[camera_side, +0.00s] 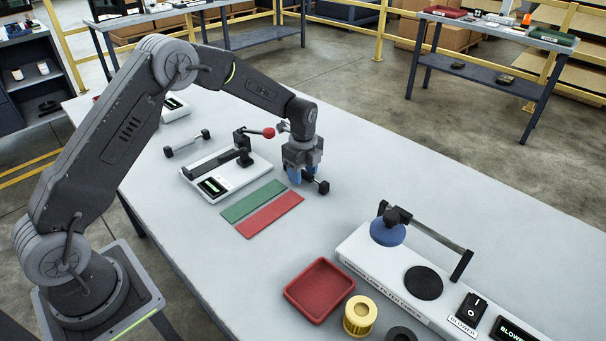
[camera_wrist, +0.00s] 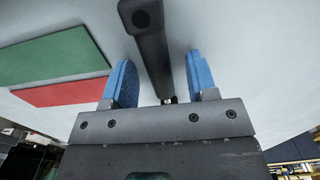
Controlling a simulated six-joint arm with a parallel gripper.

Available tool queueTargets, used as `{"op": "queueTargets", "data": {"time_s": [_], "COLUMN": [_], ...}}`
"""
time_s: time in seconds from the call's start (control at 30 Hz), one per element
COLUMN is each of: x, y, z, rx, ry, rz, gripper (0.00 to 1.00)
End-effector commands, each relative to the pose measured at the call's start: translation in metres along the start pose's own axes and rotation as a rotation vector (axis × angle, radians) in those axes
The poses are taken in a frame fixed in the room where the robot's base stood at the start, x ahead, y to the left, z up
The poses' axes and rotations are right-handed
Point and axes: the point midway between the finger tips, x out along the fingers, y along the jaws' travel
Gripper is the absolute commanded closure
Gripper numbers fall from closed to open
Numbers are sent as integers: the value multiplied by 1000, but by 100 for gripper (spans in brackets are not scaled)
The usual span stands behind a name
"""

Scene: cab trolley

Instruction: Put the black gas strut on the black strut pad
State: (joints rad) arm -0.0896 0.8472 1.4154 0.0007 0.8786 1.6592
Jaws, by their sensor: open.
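The black gas strut (camera_wrist: 155,50) lies between my gripper's two blue fingers in the wrist view, with a gap on each side. Its block-shaped black end shows beside the fingers in the side view (camera_side: 323,187); the rest is mostly hidden. My gripper (camera_side: 302,176) is open and points down at the table, around the strut. It also shows in the wrist view (camera_wrist: 160,62). No pad is plainly a black strut pad. A green strip (camera_side: 253,201) and a red strip (camera_side: 270,215) lie side by side, left of my gripper.
A white tester (camera_side: 235,181) with a black bar and red-knobbed lever stands left of my gripper. Another strut (camera_side: 187,144), with a grey rod, lies beyond it. A white blower unit (camera_side: 365,257), red tray (camera_side: 319,290) and yellow filter (camera_side: 359,314) stand at the front right.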

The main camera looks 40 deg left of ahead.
Motion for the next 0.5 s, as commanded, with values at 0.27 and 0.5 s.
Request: {"op": "queueTargets", "data": {"time_s": [0.27,0.5], "x": [0,-1], "y": [0,0], "z": [0,0], "rx": [0,0], "ry": [0,0], "rz": [0,0], "gripper": [61,84]}}
